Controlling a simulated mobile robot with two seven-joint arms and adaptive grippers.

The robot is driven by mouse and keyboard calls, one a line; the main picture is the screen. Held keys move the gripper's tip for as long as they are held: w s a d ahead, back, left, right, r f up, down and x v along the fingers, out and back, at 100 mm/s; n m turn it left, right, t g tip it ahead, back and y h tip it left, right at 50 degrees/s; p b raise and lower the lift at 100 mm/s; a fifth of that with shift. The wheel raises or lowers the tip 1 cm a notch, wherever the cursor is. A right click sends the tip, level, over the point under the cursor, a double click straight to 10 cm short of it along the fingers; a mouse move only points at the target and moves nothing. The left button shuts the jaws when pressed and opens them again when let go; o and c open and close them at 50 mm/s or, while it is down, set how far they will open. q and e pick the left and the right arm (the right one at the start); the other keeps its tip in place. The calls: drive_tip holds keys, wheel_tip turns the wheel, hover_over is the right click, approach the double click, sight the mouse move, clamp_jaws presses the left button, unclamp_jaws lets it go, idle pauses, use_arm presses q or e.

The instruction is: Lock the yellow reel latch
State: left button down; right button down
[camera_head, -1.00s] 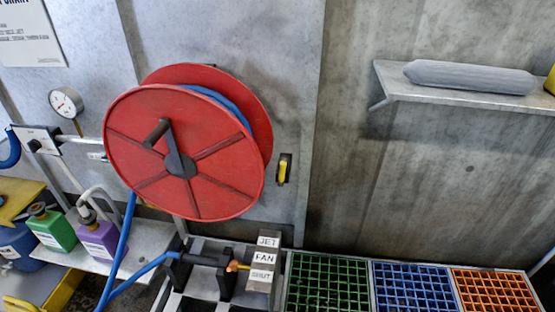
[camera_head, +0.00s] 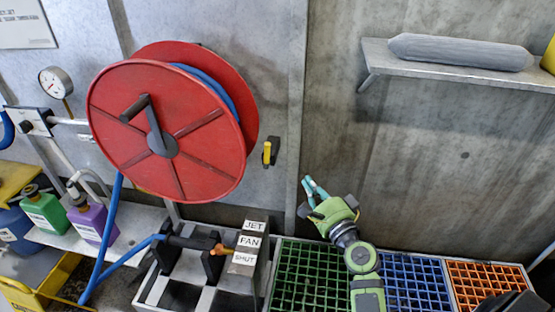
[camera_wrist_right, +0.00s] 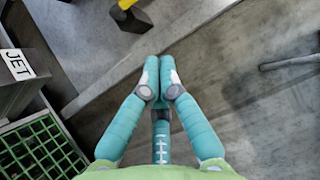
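The yellow reel latch (camera_head: 267,152) is a small yellow lever on a dark mount on the wall panel, just right of the red hose reel (camera_head: 165,145). The lever stands about upright. In the right wrist view the yellow latch (camera_wrist_right: 126,4) is cut off by the top edge, above the fingers. My right gripper (camera_head: 312,186) is below and right of the latch, apart from it. In the right wrist view its teal fingertips (camera_wrist_right: 160,72) are together with nothing visible between them. My left gripper is not in view.
A box with JET, FAN and SHUT labels (camera_head: 249,248) stands below the reel, beside a valve with an orange handle (camera_head: 220,250). Green, blue and orange grids (camera_head: 310,280) lie below my right arm. A shelf (camera_head: 450,75) with a grey roll is at upper right.

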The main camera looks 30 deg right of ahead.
drive_tip(key=p, duration=0.2)
approach(268, 153)
drive_tip(key=w+d, duration=0.4)
drive_tip(key=d, duration=0.1)
drive_tip(key=shift+w+a+r, duration=0.15)
drive_tip(key=shift+w+a, duration=1.1)
drive_tip(key=shift+w, duration=0.25)
drive_tip(key=a+n+p, duration=0.1)
drive_tip(key=p, duration=0.2)
drive_tip(key=shift+w+r+g, duration=0.35)
drive_tip(key=shift+w+g, duration=0.05)
